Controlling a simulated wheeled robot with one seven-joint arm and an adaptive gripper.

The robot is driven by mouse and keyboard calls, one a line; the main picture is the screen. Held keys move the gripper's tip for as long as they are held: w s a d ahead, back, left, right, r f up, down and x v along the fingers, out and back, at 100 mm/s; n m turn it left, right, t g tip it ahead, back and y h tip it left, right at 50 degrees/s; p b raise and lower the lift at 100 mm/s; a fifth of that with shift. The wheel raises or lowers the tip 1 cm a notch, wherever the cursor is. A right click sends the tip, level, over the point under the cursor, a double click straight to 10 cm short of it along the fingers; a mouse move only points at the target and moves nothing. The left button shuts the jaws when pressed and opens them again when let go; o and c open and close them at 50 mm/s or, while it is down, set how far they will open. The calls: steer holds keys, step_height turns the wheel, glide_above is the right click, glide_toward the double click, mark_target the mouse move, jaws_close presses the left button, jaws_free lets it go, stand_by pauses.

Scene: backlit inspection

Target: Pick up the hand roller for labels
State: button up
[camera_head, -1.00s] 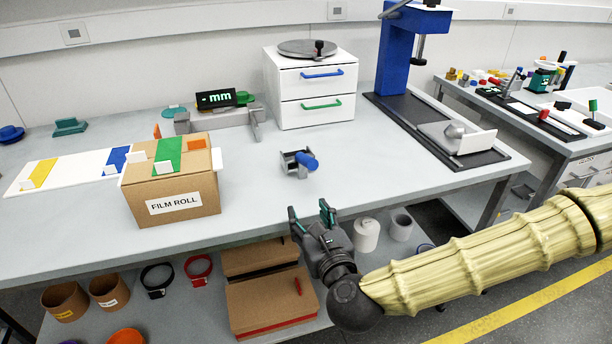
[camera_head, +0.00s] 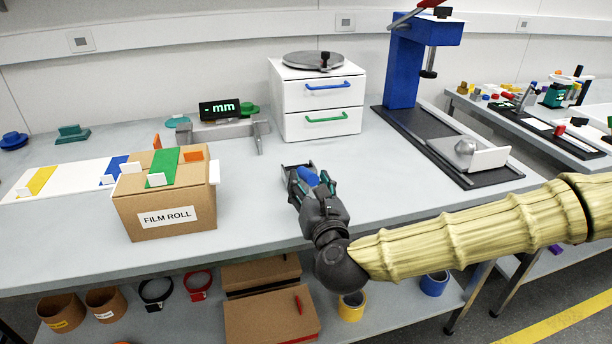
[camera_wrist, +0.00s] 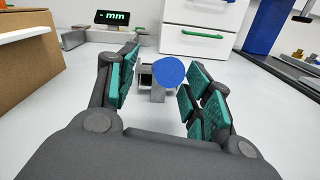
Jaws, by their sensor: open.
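What looks like the hand roller (camera_head: 308,175), a blue cylinder on a small grey metal frame, lies on the grey table just left of centre in the head view. My gripper (camera_head: 307,184) is low at the table, open, with its fingers to either side of it. In the wrist view the roller's round blue end (camera_wrist: 171,71) faces me, with its grey frame behind and below. It shows between the open teal-padded fingers (camera_wrist: 163,88), nearer the right one. I see no finger closed on it. In the head view my gripper hides part of its frame.
A cardboard box (camera_head: 167,217) labelled FILM ROLL stands to the left. White drawers (camera_head: 318,100) stand behind, with a grey gauge and its mm display (camera_head: 220,108) left of them. A blue press stand (camera_head: 403,75) on a black base is at the right. Table around the roller is clear.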

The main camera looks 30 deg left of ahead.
steer(key=x, duration=0.3)
steer(key=shift+w+f, duration=0.15)
steer(key=shift+w, duration=0.35)
steer(key=shift+w+a, duration=0.35)
steer(key=shift+a, duration=0.1)
steer(key=c, duration=1.1)
